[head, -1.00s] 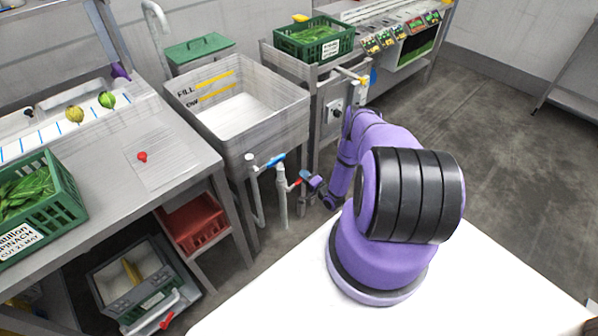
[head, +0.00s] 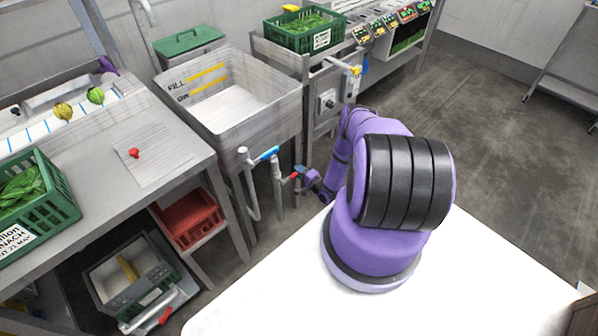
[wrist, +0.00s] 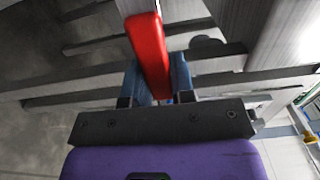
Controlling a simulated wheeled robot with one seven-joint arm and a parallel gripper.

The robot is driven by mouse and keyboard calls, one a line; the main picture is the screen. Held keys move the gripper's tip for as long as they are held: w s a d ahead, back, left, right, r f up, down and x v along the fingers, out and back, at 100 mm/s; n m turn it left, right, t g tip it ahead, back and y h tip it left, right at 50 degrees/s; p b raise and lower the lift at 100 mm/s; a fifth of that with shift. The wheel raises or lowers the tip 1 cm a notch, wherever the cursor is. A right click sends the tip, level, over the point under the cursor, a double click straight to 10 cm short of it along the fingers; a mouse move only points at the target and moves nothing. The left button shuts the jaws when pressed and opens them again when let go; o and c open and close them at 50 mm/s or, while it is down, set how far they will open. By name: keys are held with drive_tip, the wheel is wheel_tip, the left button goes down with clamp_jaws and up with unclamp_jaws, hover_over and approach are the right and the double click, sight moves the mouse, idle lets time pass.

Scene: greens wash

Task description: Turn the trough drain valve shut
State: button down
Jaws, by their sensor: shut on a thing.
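The trough (head: 268,118) is a pale, deep basin in the middle of the head view. Below its front are two upright pipes with valves. One has a blue handle (head: 265,155) and the other a red handle (head: 292,176). My gripper (head: 303,175) is at the red handle, low beside the trough's front corner leg. In the wrist view the red handle (wrist: 147,45) runs up between the two fingers of my gripper (wrist: 160,85), which are shut on it. The valve body under the handle is not clear in the wrist view.
A steel table (head: 175,150) with a red knob (head: 134,153) stands on the left, a red crate (head: 188,220) below it. A control box (head: 327,101) is on the frame right of the trough. Open floor (head: 490,130) lies to the right.

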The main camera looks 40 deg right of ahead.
drive_tip(key=c, duration=1)
unclamp_jaws()
drive_tip(key=shift+o, duration=0.2)
drive_tip(key=s, duration=1.1)
drive_tip(key=shift+d, duration=0.2)
